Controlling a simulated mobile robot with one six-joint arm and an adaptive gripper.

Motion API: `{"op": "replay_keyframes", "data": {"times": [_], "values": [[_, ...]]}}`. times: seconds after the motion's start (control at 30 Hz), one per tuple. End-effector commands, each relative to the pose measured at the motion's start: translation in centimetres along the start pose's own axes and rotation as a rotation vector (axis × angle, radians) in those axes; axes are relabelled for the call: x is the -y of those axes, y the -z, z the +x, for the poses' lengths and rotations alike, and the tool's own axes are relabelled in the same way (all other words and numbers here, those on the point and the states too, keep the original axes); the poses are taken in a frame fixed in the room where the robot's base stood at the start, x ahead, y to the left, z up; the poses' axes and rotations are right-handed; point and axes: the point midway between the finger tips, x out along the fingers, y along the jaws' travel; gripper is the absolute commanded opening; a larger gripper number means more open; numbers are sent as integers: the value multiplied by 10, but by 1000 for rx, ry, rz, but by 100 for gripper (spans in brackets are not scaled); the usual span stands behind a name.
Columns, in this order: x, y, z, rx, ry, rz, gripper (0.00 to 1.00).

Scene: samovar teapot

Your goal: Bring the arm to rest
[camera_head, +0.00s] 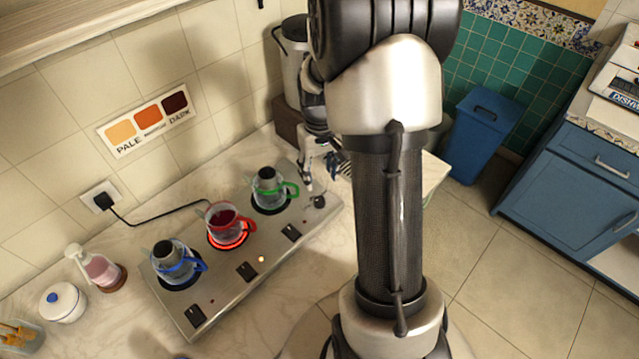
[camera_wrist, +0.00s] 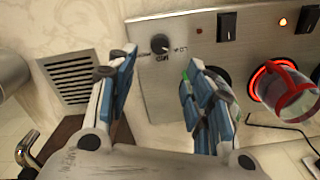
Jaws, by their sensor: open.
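My gripper (camera_head: 325,165) hangs at the right end of the steel hot plate, partly hidden by my arm in the head view. In the wrist view my gripper (camera_wrist: 155,90) has its two blue-padded fingers apart with nothing between them. The control knob (camera_wrist: 160,43) shows beyond the gap. The green-handled teapot (camera_head: 268,187) stands on the burner nearest my gripper. The red-handled teapot (camera_head: 225,226) holds dark red liquid on a glowing burner; it also shows in the wrist view (camera_wrist: 288,92). The blue-handled teapot (camera_head: 172,262) stands on the left burner.
A large metal samovar (camera_head: 292,55) stands behind my gripper. A pink bottle (camera_head: 100,268) and white sugar bowl (camera_head: 62,302) sit left of the hot plate (camera_head: 180,310). A blue bin (camera_head: 482,135) and blue cabinet (camera_head: 570,190) stand right. A vent (camera_wrist: 75,78) lies beside the hot plate.

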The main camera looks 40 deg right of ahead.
Motion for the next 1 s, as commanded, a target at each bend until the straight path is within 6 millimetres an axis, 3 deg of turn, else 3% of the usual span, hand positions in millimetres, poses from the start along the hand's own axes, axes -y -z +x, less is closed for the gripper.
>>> {"op": "replay_keyframes", "data": {"times": [0.17, 0.77, 0.87, 1.0], "values": [[0, 0, -13, -1, 0, 0, 47], [1, 0, -16, -3, -1, -2, 47], [10, -3, -31, -20, -5, -13, 47], [38, -18, -73, -72, -13, -43, 47]]}}
